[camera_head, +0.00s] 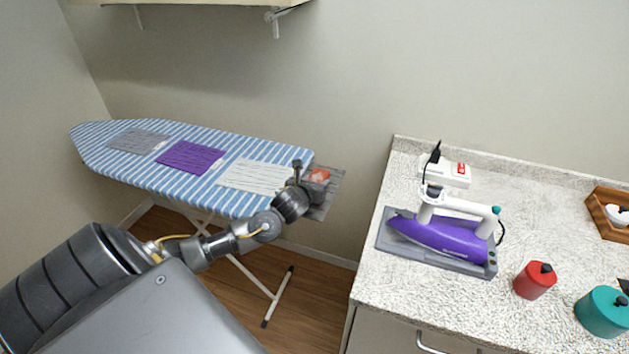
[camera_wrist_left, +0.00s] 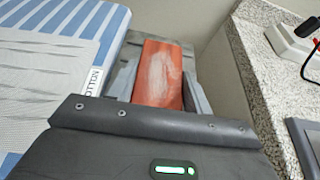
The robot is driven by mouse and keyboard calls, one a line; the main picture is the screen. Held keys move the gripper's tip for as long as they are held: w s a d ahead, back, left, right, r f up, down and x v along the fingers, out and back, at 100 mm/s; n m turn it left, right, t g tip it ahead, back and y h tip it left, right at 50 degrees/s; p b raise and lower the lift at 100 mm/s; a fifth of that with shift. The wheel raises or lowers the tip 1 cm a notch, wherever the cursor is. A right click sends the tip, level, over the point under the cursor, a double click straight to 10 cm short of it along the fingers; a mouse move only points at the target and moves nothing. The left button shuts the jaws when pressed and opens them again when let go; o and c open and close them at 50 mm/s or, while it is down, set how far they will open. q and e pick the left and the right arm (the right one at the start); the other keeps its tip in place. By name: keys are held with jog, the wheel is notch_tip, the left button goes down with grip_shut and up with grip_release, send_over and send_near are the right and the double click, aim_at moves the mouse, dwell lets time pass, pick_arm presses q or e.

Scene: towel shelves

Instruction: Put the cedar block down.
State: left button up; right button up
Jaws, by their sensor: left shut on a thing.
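The cedar block (camera_head: 318,174) is reddish-orange with a pale worn patch on its upper face, seen clearly in the left wrist view (camera_wrist_left: 158,75). My left gripper (camera_head: 313,181) is shut on it, with one finger on each side of the block in the left wrist view. The gripper and block are over the grey rest (camera_head: 333,181) at the right end of the ironing board (camera_head: 240,204). I cannot tell whether the block touches the rest. My right gripper is not in view.
A grey, a purple (camera_head: 192,157) and a white cloth (camera_head: 257,176) lie flat on the striped board. To the right, beyond a gap, a speckled counter (camera_head: 395,290) holds a purple iron (camera_head: 440,238), a red canister (camera_head: 534,280) and a teal canister (camera_head: 602,312). A shelf is overhead.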

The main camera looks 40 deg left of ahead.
pick_arm(q)
jog(key=shift+f, duration=0.3)
jog(key=o, duration=1)
jog(key=shift+r, duration=0.25)
jog(key=b+v, duration=0.1)
jog(key=v, duration=0.9)
jog(key=shift+s+d+r+b, duration=0.1)
jog(key=shift+d+b, duration=0.05)
jog(key=shift+b, duration=0.2)
jog(key=shift+v, duration=0.85)
